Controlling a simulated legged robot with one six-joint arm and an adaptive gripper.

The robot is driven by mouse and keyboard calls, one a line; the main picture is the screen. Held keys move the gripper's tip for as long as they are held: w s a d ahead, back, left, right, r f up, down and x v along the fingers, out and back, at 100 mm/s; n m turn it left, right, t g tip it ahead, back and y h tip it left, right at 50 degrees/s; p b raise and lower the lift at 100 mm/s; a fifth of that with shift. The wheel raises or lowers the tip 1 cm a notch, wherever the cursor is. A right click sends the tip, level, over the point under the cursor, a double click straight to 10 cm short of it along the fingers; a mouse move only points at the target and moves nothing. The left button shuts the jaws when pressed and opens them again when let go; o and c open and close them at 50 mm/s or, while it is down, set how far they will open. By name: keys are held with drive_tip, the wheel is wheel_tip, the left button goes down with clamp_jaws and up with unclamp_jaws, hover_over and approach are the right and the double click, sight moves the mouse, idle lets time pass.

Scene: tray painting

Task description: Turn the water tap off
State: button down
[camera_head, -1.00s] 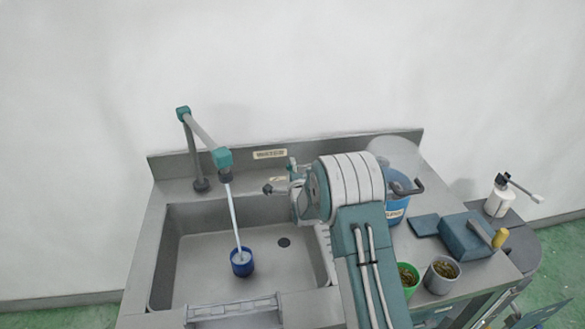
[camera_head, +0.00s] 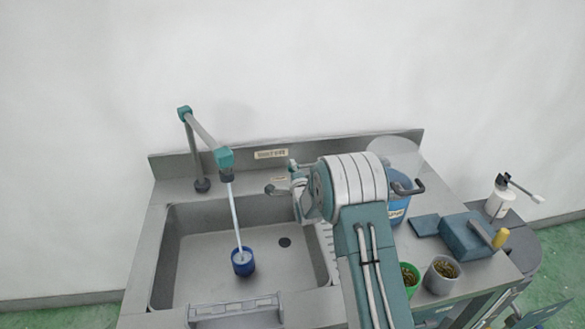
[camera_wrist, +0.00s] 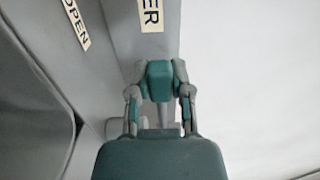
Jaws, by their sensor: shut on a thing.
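The grey tap with teal joints (camera_head: 224,158) arches over the left of the sink. A thin stream of water (camera_head: 235,215) runs from its spout into a blue cup (camera_head: 243,262) standing in the basin. My gripper (camera_head: 284,186) is at the back right of the sink, partly hidden behind my own arm. In the wrist view my gripper (camera_wrist: 160,88) is shut on a teal block, which looks like the water tap's handle (camera_wrist: 159,78). The labels beside it read "OPEN" (camera_wrist: 62,24) and "ER" (camera_wrist: 150,15), the latter cut off.
The steel sink (camera_head: 190,285) has a raised back edge against a white wall. Right of my arm stand a blue bucket (camera_head: 397,206), a green pot (camera_head: 410,274), a grey pot (camera_head: 440,276) and a teal box (camera_head: 468,238). A white pump bottle (camera_head: 500,199) stands farther right.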

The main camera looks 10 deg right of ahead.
drive_tip(key=shift+s+d+f+n+g+y, duration=0.1)
drive_tip(key=shift+s+d+n+g+y, duration=0.2)
drive_tip(key=shift+s+n+g+y, duration=0.8)
drive_tip(key=shift+s+d+f+n+g+y, duration=0.1)
drive_tip(key=shift+s+d+n+g+y, duration=0.2)
drive_tip(key=shift+s+n+y, duration=1.3)
drive_tip(key=shift+w+d+f+n+g+y, duration=0.15)
drive_tip(key=shift+d+n+g+y, duration=0.35)
drive_tip(key=shift+y, duration=1.8)
drive_tip(key=shift+a, duration=0.15)
drive_tip(key=c, duration=0.5)
unclamp_jaws()
drive_tip(key=shift+w+r, duration=0.1)
drive_tip(key=shift+r+n, duration=0.15)
drive_tip(key=shift+n, duration=0.15)
